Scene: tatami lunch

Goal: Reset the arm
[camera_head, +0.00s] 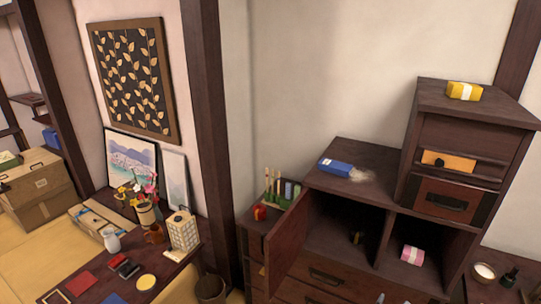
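A dark wooden stepped chest (350,210) stands at the right against the wall. One of its cabinet doors (290,237) stands open toward the left.
A blue packet (337,166) and spilled pale grains lie on the chest's lower top. A yellow packet (464,91) sits on the taller top; a pink-and-white roll (412,255) lies in a compartment. A low table (176,257) with flowers and a lantern (182,231) is at left.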

